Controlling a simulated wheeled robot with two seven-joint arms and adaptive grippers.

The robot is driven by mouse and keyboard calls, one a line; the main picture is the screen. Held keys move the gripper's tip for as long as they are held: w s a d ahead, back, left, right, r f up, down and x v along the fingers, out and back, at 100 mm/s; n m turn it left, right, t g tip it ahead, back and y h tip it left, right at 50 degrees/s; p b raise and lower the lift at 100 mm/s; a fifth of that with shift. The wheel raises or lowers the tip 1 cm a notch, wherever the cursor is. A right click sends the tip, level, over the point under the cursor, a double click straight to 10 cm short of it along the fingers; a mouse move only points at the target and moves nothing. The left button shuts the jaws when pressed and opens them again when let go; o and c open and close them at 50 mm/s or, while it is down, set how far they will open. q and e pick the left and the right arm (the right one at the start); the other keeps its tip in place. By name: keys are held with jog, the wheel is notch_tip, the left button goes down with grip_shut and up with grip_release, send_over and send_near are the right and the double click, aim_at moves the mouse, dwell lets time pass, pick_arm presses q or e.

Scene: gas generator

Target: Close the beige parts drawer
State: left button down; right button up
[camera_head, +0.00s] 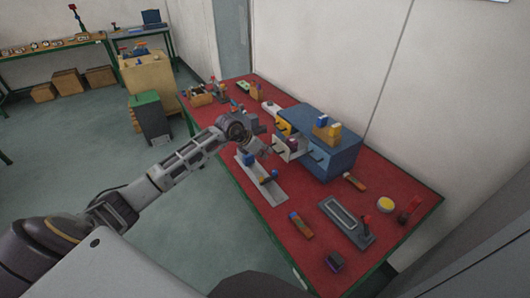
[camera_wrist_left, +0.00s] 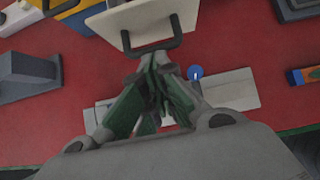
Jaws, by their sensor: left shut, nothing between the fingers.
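The blue parts cabinet (camera_head: 335,158) stands on the red-topped table. Its beige drawer (camera_head: 289,154) is pulled out on the side facing my left arm, with a small dark purple item in it. In the left wrist view the beige drawer (camera_wrist_left: 122,20) shows at the top with its dark bar handle (camera_wrist_left: 152,48). My left gripper (camera_head: 264,151) is shut and empty, just in front of that drawer. In the wrist view its fingertips (camera_wrist_left: 157,60) are close below the handle; I cannot tell whether they touch. My right gripper is not in view.
A yellow drawer (camera_head: 283,127) also stands out beside the beige one. A grey plate (camera_head: 262,182) with a blue knob lies below my gripper. Small blocks sit on the cabinet. A grey tray (camera_head: 345,220) and loose parts lie at the table's near right.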

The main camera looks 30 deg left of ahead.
aim_at(280, 146)
pick_arm(q)
jog(key=shift+w+d+f+b, duration=0.1)
jog(key=shift+w+d+b, duration=0.35)
jog(key=shift+w, duration=0.4)
jog(key=shift+w+d+r+b, duration=0.1)
jog(key=shift+w+d+b, duration=0.3)
jog(key=shift+w+d, duration=0.35)
jog(key=shift+w+d+f+b, duration=0.1)
jog(key=shift+w+d+b, duration=0.3)
jog(key=shift+w, duration=0.55)
jog(key=shift+w+d, duration=0.2)
jog(key=shift+w, duration=0.35)
jog(key=shift+w+d+b, duration=0.45)
jog(key=shift+w+b, duration=0.3)
jog(key=shift+w, duration=0.1)
jog(key=shift+w+d+b, duration=0.55)
jog(key=shift+w, duration=0.25)
jog(key=shift+d, duration=0.1)
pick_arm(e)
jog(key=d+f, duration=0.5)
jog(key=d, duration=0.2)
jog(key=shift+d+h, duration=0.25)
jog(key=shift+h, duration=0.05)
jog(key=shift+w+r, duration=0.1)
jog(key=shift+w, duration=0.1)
